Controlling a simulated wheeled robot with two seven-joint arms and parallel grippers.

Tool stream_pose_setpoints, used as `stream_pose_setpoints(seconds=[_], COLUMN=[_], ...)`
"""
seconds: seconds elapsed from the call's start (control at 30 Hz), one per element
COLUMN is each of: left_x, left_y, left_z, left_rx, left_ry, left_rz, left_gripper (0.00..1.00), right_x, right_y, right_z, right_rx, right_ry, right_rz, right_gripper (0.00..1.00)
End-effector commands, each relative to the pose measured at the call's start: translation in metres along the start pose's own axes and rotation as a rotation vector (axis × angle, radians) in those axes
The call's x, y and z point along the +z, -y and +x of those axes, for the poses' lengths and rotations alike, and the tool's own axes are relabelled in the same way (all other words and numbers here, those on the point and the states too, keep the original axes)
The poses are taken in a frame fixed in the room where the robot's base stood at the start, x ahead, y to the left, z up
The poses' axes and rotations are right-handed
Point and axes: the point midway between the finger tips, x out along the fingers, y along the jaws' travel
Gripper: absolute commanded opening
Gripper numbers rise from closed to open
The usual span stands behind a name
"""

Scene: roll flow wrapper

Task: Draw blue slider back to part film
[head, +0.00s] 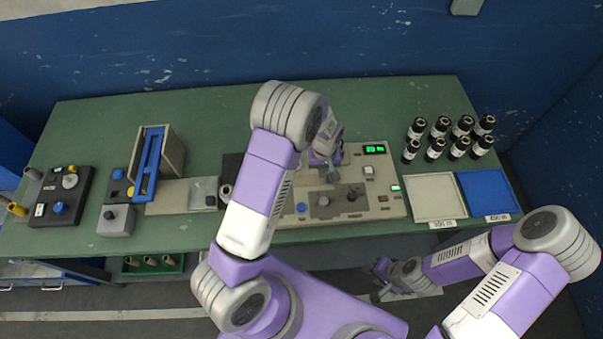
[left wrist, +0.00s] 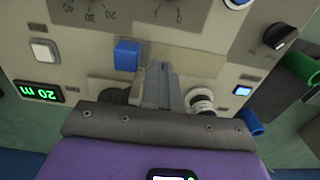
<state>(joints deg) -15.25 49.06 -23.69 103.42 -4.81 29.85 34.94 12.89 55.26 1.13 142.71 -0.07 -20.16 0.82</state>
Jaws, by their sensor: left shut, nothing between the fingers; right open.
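A control panel (head: 375,205) lies on the green table. In the left wrist view, a small blue block (left wrist: 127,55), which looks like the slider's handle, stands on the panel (left wrist: 215,35). I cannot make out this block in the head view. My left gripper (head: 332,180) is over the panel. In the left wrist view its fingers (left wrist: 163,72) are shut and empty, with the tips just right of the blue block; I cannot tell whether they touch it. My right gripper (head: 380,268) is open, low in front of the table's front edge.
A green display (left wrist: 38,92) reads 20 m. A black knob (left wrist: 278,36) and a white button (left wrist: 44,50) flank the fingers. Several dark rolls (head: 450,137), a white tray (head: 432,196) and a blue tray (head: 487,192) stand to the right. A blue-topped fixture (head: 149,160) stands left.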

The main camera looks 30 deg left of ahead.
Motion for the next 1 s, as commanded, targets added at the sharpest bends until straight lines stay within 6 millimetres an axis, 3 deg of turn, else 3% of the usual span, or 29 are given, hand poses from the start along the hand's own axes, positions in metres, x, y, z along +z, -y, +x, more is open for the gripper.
stream_pose_setpoints(seconds=[0.53,1.0], left_x=[0.000,0.000], left_y=[0.000,0.000], left_z=[-0.052,-0.055], left_rx=[0.000,0.000], left_ry=[0.000,0.000], left_rz=[0.000,0.000], left_gripper=[0.00,0.00], right_x=[0.002,0.002], right_y=[0.013,0.013], right_z=[-0.035,-0.036], right_rx=[0.000,0.000], right_ry=[0.000,0.000], right_rz=[0.000,0.000], right_gripper=[0.43,0.43])
